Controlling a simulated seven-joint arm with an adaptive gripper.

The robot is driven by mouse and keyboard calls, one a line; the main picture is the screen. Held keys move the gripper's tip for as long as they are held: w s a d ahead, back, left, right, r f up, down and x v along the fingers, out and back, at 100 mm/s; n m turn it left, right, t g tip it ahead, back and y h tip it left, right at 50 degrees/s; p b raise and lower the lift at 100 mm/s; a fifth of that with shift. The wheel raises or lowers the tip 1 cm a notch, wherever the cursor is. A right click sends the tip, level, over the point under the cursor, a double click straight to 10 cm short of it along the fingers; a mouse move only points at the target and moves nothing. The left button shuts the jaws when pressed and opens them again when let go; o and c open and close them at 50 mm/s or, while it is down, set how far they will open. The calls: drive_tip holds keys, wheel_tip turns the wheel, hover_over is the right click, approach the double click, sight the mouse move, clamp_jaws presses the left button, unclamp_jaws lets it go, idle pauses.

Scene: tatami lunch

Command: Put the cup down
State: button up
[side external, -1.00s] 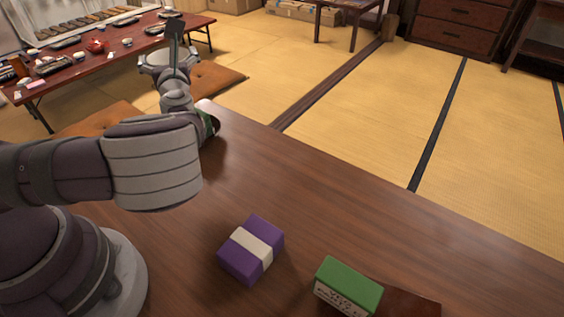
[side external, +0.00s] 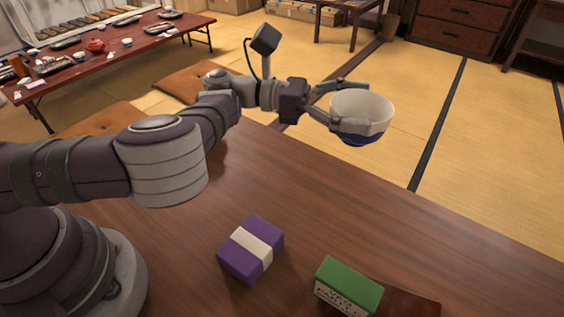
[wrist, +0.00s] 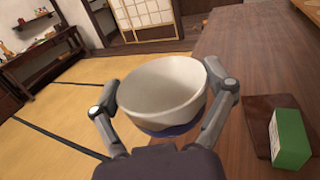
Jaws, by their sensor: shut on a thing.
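A white cup (side external: 362,112) with a blue lower part is held upright in my gripper (side external: 345,103), at the far edge of the brown table (side external: 330,205). The fingers close around the cup from two sides. In the wrist view the cup (wrist: 162,90) sits between the two fingers of my gripper (wrist: 168,105), with its open rim up and its inside looking empty. The cup appears raised above the table's level. Whether it is over the tabletop or just past the edge, I cannot tell.
A purple box with a pale band (side external: 251,249) lies on the near table. A green box (side external: 348,287) stands at a dark brown tray (side external: 410,304), also seen in the wrist view (wrist: 258,112). The table's middle and right are clear. A low table with dishes (side external: 110,55) is far off.

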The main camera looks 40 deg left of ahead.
wheel_tip(320, 180, down, 15)
idle(0.4)
drive_tip(key=shift+f, duration=0.2)
drive_tip(key=o, duration=1)
drive_tip(key=shift+o, duration=0.2)
drive_tip(key=shift+r, duration=0.15)
